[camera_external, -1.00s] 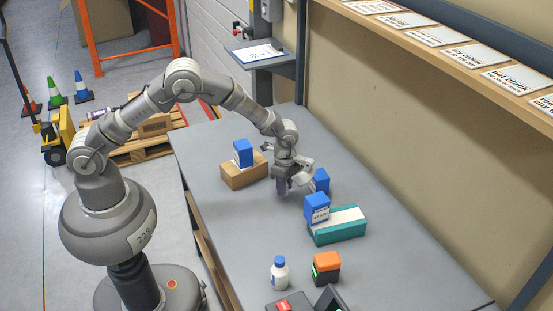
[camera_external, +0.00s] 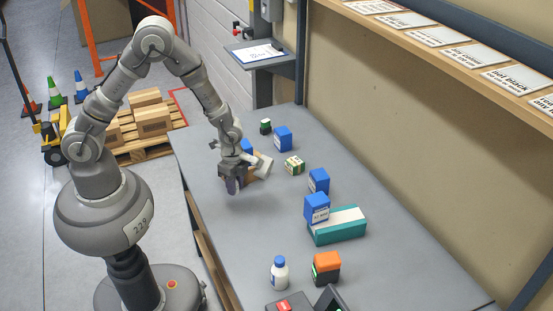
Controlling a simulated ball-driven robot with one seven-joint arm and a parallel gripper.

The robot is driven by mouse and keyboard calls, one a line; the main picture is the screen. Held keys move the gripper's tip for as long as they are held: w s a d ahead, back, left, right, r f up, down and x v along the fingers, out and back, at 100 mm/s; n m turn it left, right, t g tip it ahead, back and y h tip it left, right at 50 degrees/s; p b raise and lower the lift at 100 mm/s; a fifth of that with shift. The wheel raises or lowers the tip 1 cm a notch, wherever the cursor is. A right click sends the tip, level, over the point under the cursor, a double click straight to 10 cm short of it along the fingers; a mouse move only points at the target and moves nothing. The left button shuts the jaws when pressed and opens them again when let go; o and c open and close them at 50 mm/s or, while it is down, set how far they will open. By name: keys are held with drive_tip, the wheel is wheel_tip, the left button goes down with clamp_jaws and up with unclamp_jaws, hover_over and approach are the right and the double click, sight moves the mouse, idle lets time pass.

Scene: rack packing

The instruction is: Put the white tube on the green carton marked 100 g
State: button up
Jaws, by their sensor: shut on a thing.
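A white bottle (camera_external: 280,275) and an orange-topped box (camera_external: 326,267) are nearer. The table centre is clear.

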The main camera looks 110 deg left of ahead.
drive_tip(key=shift+n, duration=0.3)
drive_tip(key=w+a+r, duration=0.1)
drive_tip(key=w+a, duration=0.1)
drive_tip(key=a, duration=0.1)
drive_tip(key=w+a, duration=0.3)
drive_tip(key=a, duration=0.1)
drive_tip(key=w+a+r, duration=0.1)
drive_tip(key=w+a, duration=0.2)
drive_tip(key=shift+w+a+r, duration=0.2)
drive_tip(key=shift+a+r, duration=0.15)
wheel_tip(320, 180, up, 6)
hover_over(295, 161)
drive_tip(key=shift+d+n, duration=0.1)
drive_tip(key=shift+n, duration=0.3)
wheel_tip(295, 161, down, 10)
drive_tip(key=b, duration=0.3)
drive_tip(key=shift+r, duration=0.1)
drive_tip(key=shift+c, duration=0.2)
drive_tip(key=shift+r, duration=0.15)
drive_tip(key=o, duration=1.1)
drive_tip(key=shift+c, duration=0.2)
